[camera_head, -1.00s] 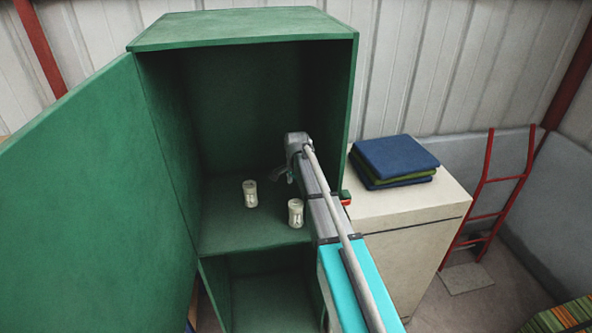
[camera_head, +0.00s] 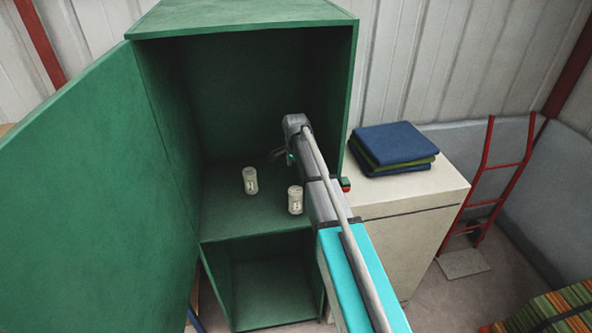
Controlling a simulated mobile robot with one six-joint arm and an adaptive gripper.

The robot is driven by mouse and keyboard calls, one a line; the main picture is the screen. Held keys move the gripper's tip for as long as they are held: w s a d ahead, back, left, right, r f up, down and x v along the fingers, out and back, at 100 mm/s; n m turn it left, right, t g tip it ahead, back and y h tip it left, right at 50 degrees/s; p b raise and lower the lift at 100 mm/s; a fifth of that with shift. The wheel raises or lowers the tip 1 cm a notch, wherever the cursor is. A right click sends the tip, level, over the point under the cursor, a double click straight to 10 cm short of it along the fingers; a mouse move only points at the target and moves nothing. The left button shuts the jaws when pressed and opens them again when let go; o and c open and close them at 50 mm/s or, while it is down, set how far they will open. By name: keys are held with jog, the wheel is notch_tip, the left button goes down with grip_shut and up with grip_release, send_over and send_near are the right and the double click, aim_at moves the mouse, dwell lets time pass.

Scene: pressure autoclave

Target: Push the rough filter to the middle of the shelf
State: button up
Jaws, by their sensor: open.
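Two small, pale cream cylinders stand upright on the shelf (camera_head: 225,218) of the green cabinet. One (camera_head: 250,180) is at the middle left and the other (camera_head: 295,200) is nearer the front, on the right. Their markings are too small to read, so I cannot tell which is the rough filter. My gripper (camera_head: 278,155) is inside the cabinet, behind and to the right of the left cylinder, apart from both. It is open and empty. My arm comes in from the front right and hides the right part of the shelf.
The cabinet door (camera_head: 90,190) is swung open to the left. The cabinet's right wall (camera_head: 340,100) is close to my arm. A pale cupboard (camera_head: 400,225) with folded blue and green cloths (camera_head: 393,148) stands to the right. The shelf is clear left of the cylinders.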

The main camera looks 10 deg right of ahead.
aim_at(295, 190)
jog(key=shift+f+b, duration=6.25)
jog(key=shift+f, duration=0.25)
jog(key=c, duration=1)
jog(key=shift+c, duration=0.2)
jog(key=shift+w, duration=0.1)
